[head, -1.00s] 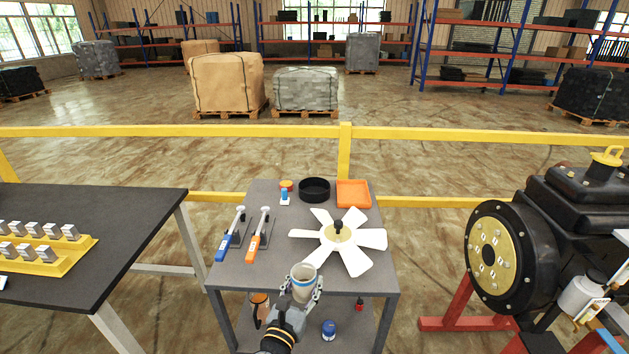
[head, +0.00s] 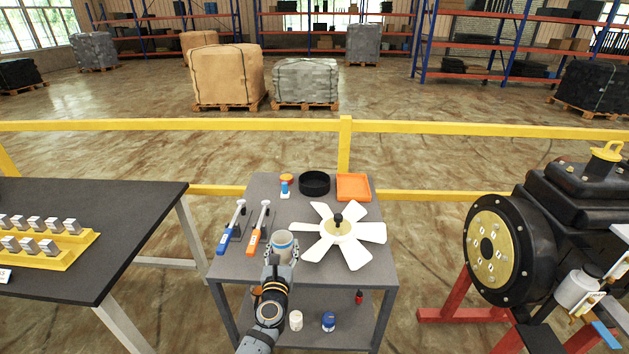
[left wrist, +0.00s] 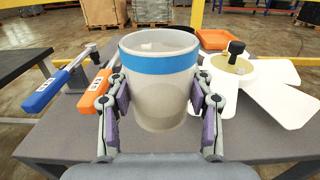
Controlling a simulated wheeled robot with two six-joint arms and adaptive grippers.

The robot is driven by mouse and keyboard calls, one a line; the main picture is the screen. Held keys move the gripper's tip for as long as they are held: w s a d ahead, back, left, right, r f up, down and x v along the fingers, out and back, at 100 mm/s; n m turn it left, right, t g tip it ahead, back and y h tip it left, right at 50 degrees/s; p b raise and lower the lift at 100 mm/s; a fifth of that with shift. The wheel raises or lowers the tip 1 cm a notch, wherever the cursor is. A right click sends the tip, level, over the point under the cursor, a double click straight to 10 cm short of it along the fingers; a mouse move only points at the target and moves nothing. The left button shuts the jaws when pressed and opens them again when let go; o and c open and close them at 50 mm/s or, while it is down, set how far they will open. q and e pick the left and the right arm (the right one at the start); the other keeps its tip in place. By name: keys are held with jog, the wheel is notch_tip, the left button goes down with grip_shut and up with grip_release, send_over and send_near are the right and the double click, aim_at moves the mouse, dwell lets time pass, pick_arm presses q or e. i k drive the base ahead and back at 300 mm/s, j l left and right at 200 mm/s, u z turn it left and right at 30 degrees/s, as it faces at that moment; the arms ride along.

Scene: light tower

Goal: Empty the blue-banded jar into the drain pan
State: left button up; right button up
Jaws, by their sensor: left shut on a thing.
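The blue-banded jar (head: 284,247) is a pale open-topped cup with a blue band below its rim. It is upright in my left gripper (head: 282,258), near the front half of the grey cart top. In the left wrist view, the jar (left wrist: 158,100) sits between the two purple-padded fingers of my left gripper (left wrist: 160,108), which press on its sides. Something pale shows inside its mouth, but I cannot tell what. A round black pan (head: 314,190), which looks like the drain pan, stands at the cart's back, beyond the jar. My right gripper is not visible.
A white fan (head: 353,255) lies right of the jar. A blue tool (head: 222,243) and an orange tool (head: 253,242) lie to its left. An orange tray (head: 353,199) and a small blue-and-white item (head: 285,194) flank the pan. A black engine (head: 530,240) stands right.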

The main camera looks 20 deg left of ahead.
aim_at(312, 183)
jog(key=i+j, duration=0.25)
jog(key=i, duration=0.2)
jog(key=i+j, duration=0.25)
jog(key=i, duration=0.25)
jog(key=i+j, duration=0.3)
jog(key=i, duration=0.15)
